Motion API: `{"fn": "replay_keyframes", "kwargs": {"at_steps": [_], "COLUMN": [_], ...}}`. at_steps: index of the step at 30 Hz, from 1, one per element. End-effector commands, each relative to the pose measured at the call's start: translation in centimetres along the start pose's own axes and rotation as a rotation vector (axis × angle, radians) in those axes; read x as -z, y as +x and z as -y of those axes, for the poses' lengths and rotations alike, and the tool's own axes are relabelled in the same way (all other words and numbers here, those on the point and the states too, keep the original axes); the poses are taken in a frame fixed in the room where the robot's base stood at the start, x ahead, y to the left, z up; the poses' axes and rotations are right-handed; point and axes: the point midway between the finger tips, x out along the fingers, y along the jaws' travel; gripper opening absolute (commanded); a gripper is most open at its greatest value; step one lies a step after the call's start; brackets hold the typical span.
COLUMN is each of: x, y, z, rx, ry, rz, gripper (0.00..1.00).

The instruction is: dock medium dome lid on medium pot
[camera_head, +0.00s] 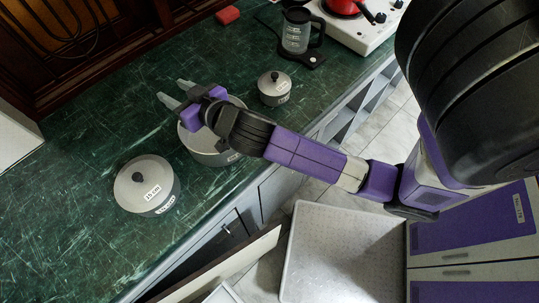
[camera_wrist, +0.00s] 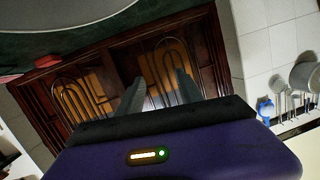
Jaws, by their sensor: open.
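A grey dome lid (camera_head: 143,181) with a black knob and a label that seems to read "16 cm" sits on a grey pot (camera_head: 168,204) at the left of the counter. I cannot tell exactly how it is seated. A wider-looking open grey pot (camera_head: 213,157) stands right of it, partly hidden by my wrist. A smaller lidded pot (camera_head: 273,96) stands further right. No label clearly marks which is medium. My gripper (camera_head: 174,93) is open and empty above the open pot's far side, apart from the lid. The wrist view shows its two fingers (camera_wrist: 160,92) with nothing between them.
The green counter (camera_head: 100,135) is clear around the left pot. A kettle (camera_head: 297,32), a white stove (camera_head: 362,30) with a red pot (camera_head: 343,6), and a red block (camera_head: 228,15) are farther back. Brown cabinet doors (camera_wrist: 130,70) face the wrist camera.

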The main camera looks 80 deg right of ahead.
Motion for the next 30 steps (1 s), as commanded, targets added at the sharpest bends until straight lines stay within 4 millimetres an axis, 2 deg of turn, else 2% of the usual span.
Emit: {"fn": "replay_keyframes", "kwargs": {"at_steps": [1, 3, 5, 9, 14, 18, 21, 24, 30], "x": [-1.7, -3.5, -4.9, -7.7, -9.2, -8.9, -8.3, -7.6, -7.2], "y": [-1.9, -4.5, -6.9, -13.1, -20.6, -26.3, -29.1, -30.7, -31.6], "z": [0.0, 0.6, 1.0, 2.1, 3.3, 4.2, 4.5, 4.8, 4.9], "rx": [0.044, 0.114, 0.171, 0.292, 0.394, 0.437, 0.444, 0.442, 0.439], "ry": [-0.056, -0.121, -0.168, -0.238, -0.264, -0.252, -0.237, -0.225, -0.22], "rz": [0.021, 0.04, 0.055, 0.084, 0.1, 0.097, 0.09, 0.083, 0.075], "gripper": [0.43, 0.43, 0.43, 0.43, 0.43, 0.43, 0.43, 0.43, 0.43]}}
